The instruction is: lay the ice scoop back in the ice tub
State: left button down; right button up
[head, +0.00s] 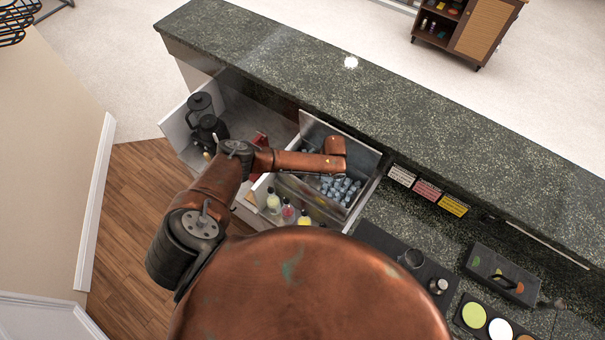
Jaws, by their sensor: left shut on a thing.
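The ice tub (366,158) is a steel bin set in the bar's working side, with several pale blue ice cubes (342,188) at its bottom right. My copper left arm reaches across from the left, and its wrist end is over the tub. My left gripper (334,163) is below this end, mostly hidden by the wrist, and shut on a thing. The ice scoop cannot be made out apart from the arm; its outline and tilt are hidden. My right gripper is not in view.
Bottles (273,202) stand in a rack along the tub's near side. A blender (201,105) stands in the compartment at the left. The granite bar top (400,110) runs behind the tub and is clear. A dark caddy (498,275) lies at the right.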

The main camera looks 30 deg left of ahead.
pick_arm(q)
jog(key=c, duration=1.8)
grip_release()
jog(key=shift+f, duration=0.1)
jog(key=shift+c, duration=0.2)
jog(key=shift+r, duration=0.2)
jog(key=v, duration=1.1)
jog(key=shift+d+r, duration=0.25)
jog(key=shift+r, duration=0.05)
jog(key=shift+w+d, duration=0.1)
